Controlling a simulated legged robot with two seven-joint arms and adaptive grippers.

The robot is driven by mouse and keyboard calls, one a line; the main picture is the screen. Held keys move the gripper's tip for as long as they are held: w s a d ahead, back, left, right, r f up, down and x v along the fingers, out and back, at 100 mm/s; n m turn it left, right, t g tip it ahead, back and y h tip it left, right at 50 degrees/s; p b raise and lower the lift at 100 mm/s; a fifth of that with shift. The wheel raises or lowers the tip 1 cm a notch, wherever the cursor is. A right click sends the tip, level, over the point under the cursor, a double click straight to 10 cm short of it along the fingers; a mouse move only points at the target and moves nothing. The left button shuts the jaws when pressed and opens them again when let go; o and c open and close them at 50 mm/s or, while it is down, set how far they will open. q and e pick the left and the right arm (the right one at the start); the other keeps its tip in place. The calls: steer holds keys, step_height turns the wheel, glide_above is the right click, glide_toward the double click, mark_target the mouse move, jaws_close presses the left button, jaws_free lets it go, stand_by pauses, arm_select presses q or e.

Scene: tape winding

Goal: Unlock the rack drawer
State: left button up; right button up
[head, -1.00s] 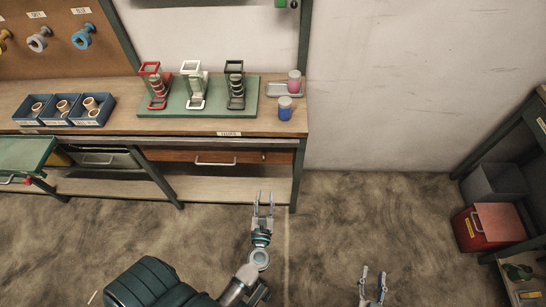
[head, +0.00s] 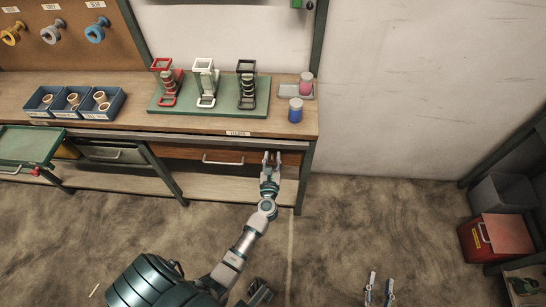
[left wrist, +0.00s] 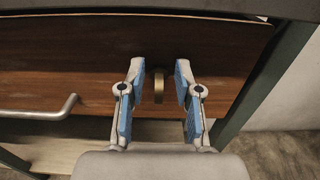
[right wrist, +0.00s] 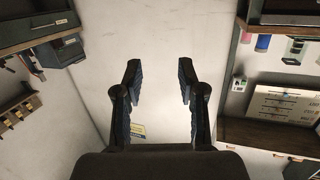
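The wooden rack drawer (head: 196,154) sits under the bench top, with a metal bar handle (head: 222,161); its front fills much of the left wrist view (left wrist: 60,72), with the handle (left wrist: 45,113) at left. A round brass lock piece (left wrist: 159,86) sticks out near the drawer's right end. My left gripper (head: 272,155) is open in front of it. In the left wrist view its fingers (left wrist: 158,80) stand on either side of the brass piece, with a gap on both sides. My right gripper (head: 379,278) is open and empty, low over the floor; its fingers also show in the right wrist view (right wrist: 157,80).
The bench top (head: 140,131) overhangs the drawer, and a dark green leg (head: 306,172) stands right of it. A green mat (head: 180,109) with several racks, blue bins (head: 62,115) and a blue jar (head: 295,110) are on the bench.

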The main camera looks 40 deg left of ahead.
arm_select(q)
steer(key=shift+w+a, duration=0.25)
steer(key=shift+a, duration=0.1)
steer(key=shift+d, duration=0.25)
jaws_close()
arm_select(e)
steer(key=shift+r, duration=0.15)
